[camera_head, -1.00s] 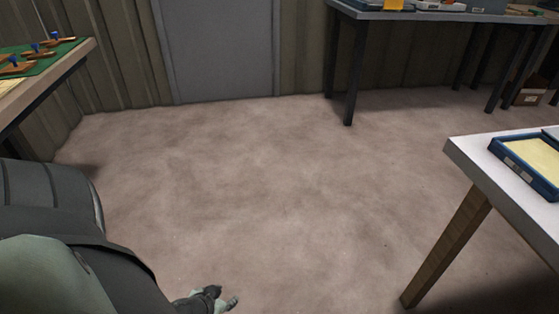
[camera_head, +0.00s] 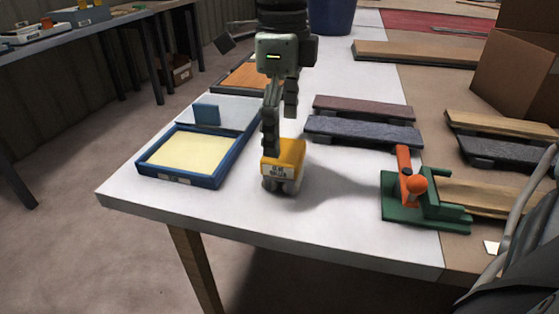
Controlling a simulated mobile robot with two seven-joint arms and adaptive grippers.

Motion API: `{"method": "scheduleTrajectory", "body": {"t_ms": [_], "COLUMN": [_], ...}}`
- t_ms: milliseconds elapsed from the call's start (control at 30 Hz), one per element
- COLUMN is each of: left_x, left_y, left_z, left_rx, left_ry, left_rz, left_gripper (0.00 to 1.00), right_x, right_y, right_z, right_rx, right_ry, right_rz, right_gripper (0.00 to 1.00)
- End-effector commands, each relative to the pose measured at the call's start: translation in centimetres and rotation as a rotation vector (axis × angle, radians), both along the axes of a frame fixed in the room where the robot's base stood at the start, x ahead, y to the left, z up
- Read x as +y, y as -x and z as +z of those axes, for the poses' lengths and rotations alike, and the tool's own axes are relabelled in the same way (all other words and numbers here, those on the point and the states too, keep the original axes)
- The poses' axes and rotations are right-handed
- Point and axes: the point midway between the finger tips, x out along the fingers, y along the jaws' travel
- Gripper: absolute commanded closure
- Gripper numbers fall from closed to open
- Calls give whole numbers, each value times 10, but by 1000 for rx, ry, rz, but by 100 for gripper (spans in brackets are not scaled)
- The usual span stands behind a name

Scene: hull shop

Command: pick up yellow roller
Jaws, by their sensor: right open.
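The yellow roller (camera_head: 289,158) stands on the white table near its front edge. It has a yellow body, a pale label with dark marks, and a greyish lower part. My right gripper (camera_head: 280,130) points down over it, with its fingers apart. The nearer finger overlaps the roller's upper left side in the picture; I cannot tell whether it touches. The other finger ends above and behind the roller. My left gripper is not in view.
A blue-rimmed tray (camera_head: 217,181) with a pale yellow pad lies just left of the roller. A green tool with an orange lever (camera_head: 412,188) and sanding blocks (camera_head: 362,131) lie to the right. A cardboard box (camera_head: 515,70) stands farther right. White tabletop is clear in front.

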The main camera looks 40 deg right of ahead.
Motion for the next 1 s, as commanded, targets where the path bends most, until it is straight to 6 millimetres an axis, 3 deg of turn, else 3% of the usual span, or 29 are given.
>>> {"method": "scheduleTrajectory", "body": {"t_ms": [300,633,1000], "left_x": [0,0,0], "left_y": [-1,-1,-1], "left_z": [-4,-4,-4], "left_rx": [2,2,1], "left_ry": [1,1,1], "left_rz": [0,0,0], "left_gripper": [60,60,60], "right_x": [-1,-1,-1], "right_y": [6,6,5], "right_z": [-44,-50,-50], "right_rx": [3,-2,-2], "right_ry": [-2,-3,-3], "right_rz": [2,1,1], "right_gripper": [7,8,54]}}
